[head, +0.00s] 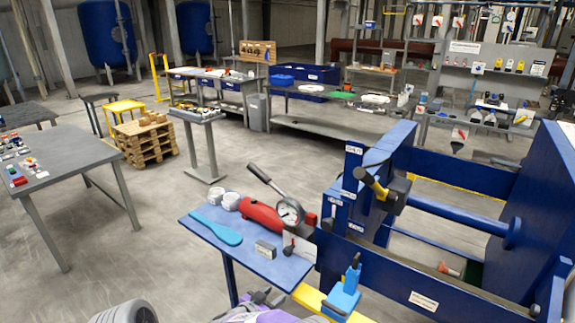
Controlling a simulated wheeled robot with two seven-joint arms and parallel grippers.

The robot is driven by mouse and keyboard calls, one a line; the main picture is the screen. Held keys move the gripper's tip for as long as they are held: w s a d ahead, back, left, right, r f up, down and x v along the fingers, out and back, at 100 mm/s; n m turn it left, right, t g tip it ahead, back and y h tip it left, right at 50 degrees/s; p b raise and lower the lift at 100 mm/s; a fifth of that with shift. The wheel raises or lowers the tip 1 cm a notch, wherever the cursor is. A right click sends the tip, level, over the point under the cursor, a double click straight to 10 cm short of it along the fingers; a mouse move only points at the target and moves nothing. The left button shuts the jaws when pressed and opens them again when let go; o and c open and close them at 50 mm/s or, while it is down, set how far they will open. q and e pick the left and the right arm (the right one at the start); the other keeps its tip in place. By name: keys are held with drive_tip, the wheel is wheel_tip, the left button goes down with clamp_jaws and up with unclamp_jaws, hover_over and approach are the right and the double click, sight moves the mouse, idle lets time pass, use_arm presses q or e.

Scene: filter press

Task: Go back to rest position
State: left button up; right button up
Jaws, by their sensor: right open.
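My right gripper (264,299) shows at the bottom edge, just in front of the small blue side table (252,262). Its dark fingers are apart and I see nothing between them. Most of it is cut off by the picture edge. My left gripper is not in view. The blue filter press (380,262) fills the right side, with a yellow-and-black handle (376,186) at its head. On the small table are a red hand pump (262,215) with a gauge (289,212), a light blue scraper (218,228), white rolls (231,201) and a grey block (266,249).
A blue clamp-like fitting (343,295) stands by a yellow bar near my right gripper. A grey table (75,165) with small parts is at left. A pallet stack (146,142), a pedestal (203,145) and workbenches (330,127) stand behind. The floor between is open.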

drive_tip(key=w+d+f+n+y, duration=0.2)
drive_tip(key=d+f+y, duration=0.1)
drive_tip(key=d+f, duration=0.3)
drive_tip(key=s+d+f+n+g+y, duration=0.25)
drive_tip(key=s+d+f+y, duration=0.3)
drive_tip(key=s+f, duration=0.4)
drive_tip(key=s+d+g+y, duration=0.1)
drive_tip(key=s+g, duration=0.3)
drive_tip(key=s, duration=0.8)
drive_tip(key=s+d+f+g+y, duration=0.1)
drive_tip(key=s+g, duration=0.3)
drive_tip(key=s, duration=0.9)
drive_tip(key=shift+s+d+y, duration=0.25)
drive_tip(key=shift+d+y, duration=0.3)
drive_tip(key=shift+y, duration=0.1)
